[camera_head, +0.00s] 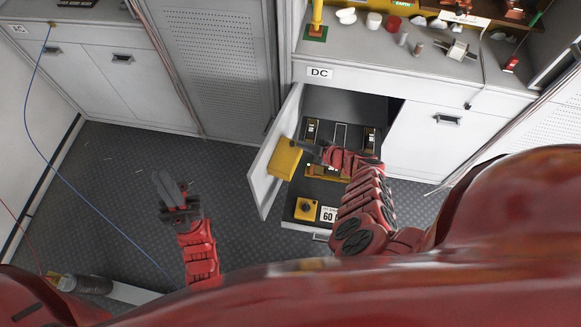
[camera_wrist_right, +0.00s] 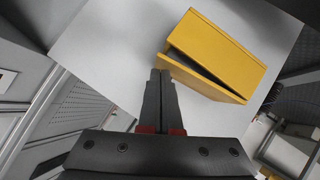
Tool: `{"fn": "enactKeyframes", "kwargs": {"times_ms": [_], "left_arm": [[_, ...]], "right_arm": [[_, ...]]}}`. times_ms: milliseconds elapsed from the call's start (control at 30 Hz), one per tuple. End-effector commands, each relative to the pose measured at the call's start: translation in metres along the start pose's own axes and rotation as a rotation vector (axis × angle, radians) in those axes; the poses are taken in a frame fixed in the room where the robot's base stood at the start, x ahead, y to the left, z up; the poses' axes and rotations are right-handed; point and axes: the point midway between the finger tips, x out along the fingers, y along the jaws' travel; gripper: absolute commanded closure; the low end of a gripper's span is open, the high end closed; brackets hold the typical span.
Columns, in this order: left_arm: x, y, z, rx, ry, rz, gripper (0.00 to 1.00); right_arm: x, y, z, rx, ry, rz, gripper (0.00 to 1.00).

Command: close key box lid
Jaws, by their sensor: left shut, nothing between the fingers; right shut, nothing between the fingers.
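The yellow key box (camera_head: 285,159) is mounted on the inner face of the open white cabinet door (camera_head: 265,187). In the right wrist view the key box (camera_wrist_right: 224,44) has its lid (camera_wrist_right: 205,80) slightly ajar, with a dark wedge-shaped gap. My right gripper (camera_head: 295,143) is shut and empty, with its fingertips close to the key box. In the right wrist view the shut fingertips (camera_wrist_right: 160,76) are just beside the lid's near corner; I cannot tell whether they touch. My left gripper (camera_head: 170,188) is shut and empty, over the floor to the left.
The open cabinet under the DC label (camera_head: 319,73) holds dark panels, a yellow switch (camera_head: 307,209) and a plate reading 60. The worktop (camera_head: 385,50) above carries small parts. The patterned floor (camera_head: 120,165) is mostly clear; a blue cable (camera_head: 75,190) hangs at the left.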

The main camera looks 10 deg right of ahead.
Motion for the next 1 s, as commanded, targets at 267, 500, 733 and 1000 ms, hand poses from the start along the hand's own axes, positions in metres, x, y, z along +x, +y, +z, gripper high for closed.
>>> {"fn": "enactKeyframes", "kwargs": {"times_ms": [267,500,733,1000], "left_arm": [[0.0,0.0,0.0,0.0,0.0,0.0,1.0],[0.002,0.0,0.0,0.0,0.0,0.0,1.0],[0.01,-0.001,-0.002,0.0,0.0,0.0,1.0],[0.019,-0.001,-0.003,0.0,0.0,0.0,1.0]], "right_arm": [[0.0,0.0,0.0,0.0,0.0,0.0,1.0],[-0.001,-0.001,-0.001,-0.001,0.0,0.0,1.0],[-0.003,-0.01,-0.005,-0.001,0.002,-0.001,1.0],[-0.01,-0.013,-0.006,0.0,-0.001,0.0,1.0]]}}
